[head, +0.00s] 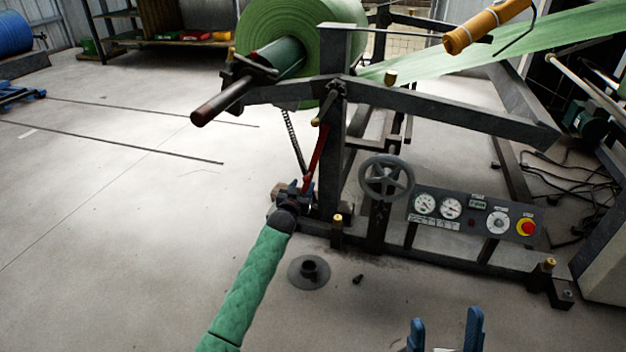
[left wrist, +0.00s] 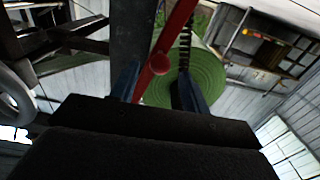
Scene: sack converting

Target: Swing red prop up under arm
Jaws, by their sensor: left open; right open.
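The red prop (head: 317,152) hangs beside the upright post of the steel stand, slanting down from near the arm pivot. My left gripper (head: 297,188) is at its lower end. In the left wrist view the prop (left wrist: 178,32), with a round red knob, passes between the two blue fingers of my open left gripper (left wrist: 160,88), nearer the left finger. Whether a finger touches it I cannot tell. The dark arm (head: 440,107) runs across the post above and bears the core of the green roll (head: 262,32). My right gripper (head: 446,334) is open and empty at the bottom edge.
A grey handwheel (head: 387,179) and a gauge panel (head: 472,214) with a red stop button stand right of the post. A round floor fitting (head: 309,271) lies in front. A chain (head: 294,138) hangs left of the prop. The floor at left is mostly clear.

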